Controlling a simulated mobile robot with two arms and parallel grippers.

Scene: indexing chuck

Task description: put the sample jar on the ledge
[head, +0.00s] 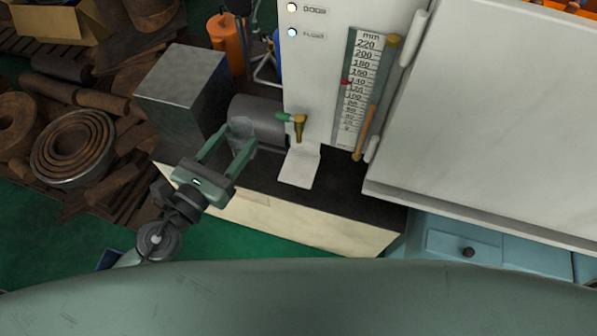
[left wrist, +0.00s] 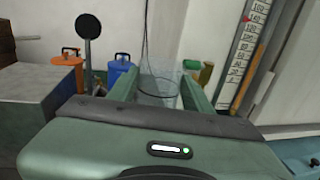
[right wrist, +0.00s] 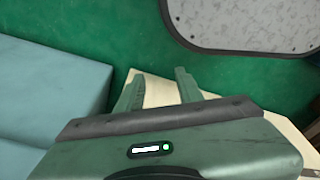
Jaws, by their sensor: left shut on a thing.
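The sample jar (left wrist: 158,84) is clear and see-through, between the fingers of my left gripper (left wrist: 158,82) in the left wrist view. In the head view my left gripper (head: 227,143) is shut on the jar (head: 243,130), in front of a grey cylinder and left of the ledge. The ledge (head: 299,167) looks like a small white plate under the brass tap, bare on top. The jar is apart from the ledge; its exact height is hard to tell. My right gripper (right wrist: 158,88) shows only in its wrist view, fingers apart and empty.
A brass tap with a green handle (head: 297,122) sits above the ledge. A grey cylinder (head: 258,116) and a metal block (head: 183,88) stand behind and left. The scale (head: 359,87) and white door (head: 489,115) are at right. The dark bench top is clear around the ledge.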

